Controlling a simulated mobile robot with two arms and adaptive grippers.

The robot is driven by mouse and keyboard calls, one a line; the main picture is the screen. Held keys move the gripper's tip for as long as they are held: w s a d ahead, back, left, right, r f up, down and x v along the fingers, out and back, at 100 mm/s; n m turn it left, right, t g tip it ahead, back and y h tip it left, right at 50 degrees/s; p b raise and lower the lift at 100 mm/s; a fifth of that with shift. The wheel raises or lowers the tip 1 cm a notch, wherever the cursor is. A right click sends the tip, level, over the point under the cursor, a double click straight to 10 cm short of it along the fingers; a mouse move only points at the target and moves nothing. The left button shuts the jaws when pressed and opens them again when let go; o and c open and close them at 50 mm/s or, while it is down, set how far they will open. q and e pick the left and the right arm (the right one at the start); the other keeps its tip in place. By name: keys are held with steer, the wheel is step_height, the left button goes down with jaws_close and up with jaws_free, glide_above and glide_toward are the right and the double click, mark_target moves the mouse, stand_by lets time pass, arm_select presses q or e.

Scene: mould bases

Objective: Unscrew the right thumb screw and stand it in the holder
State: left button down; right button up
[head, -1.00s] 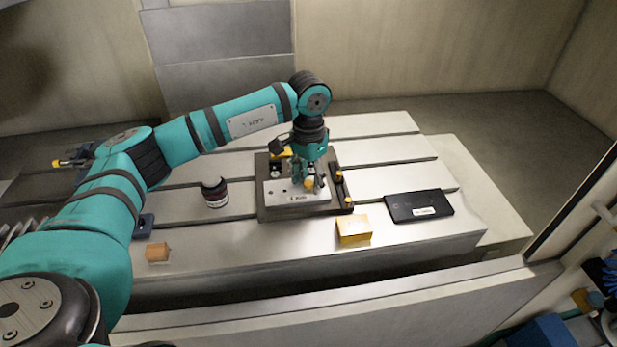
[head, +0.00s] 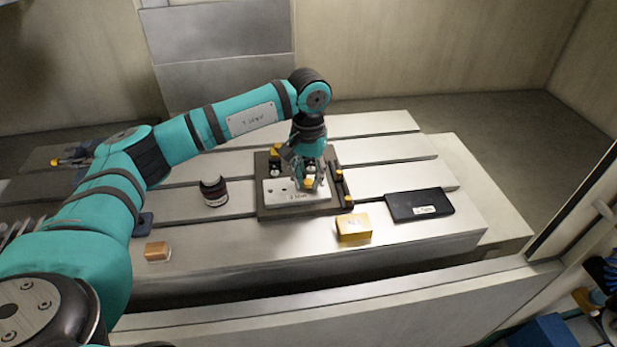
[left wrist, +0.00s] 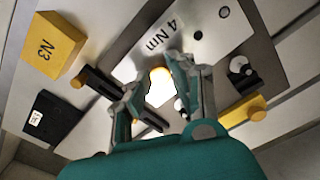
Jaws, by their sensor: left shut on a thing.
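A thumb screw with a yellow head (head: 308,183) is at the right part of the pale plate (head: 285,196), which lies on a dark base (head: 263,211). My left gripper (head: 311,184) points down over the plate and is shut on this screw. In the left wrist view the yellow head (left wrist: 160,76) shows between the fingertips, beside the "4 Nm" label; its shank is hidden. A dark bar (head: 344,188) with yellow knobs stands along the base's right edge. I cannot tell for sure which part is the holder. My right gripper is not in view.
A yellow block (head: 353,228) and a flat black case (head: 419,205) lie right of the base.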

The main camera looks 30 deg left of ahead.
arm_select(q)
steer(key=n, duration=0.3)
steer(key=shift+n, duration=0.3)
steer(key=shift+n, duration=1.1)
steer(key=n, duration=0.4)
steer(key=shift+n, duration=1.4)
steer(key=shift+n, duration=0.7)
steer(key=n, duration=0.4)
steer(key=shift+n, duration=0.3)
steer(key=n, duration=0.3)
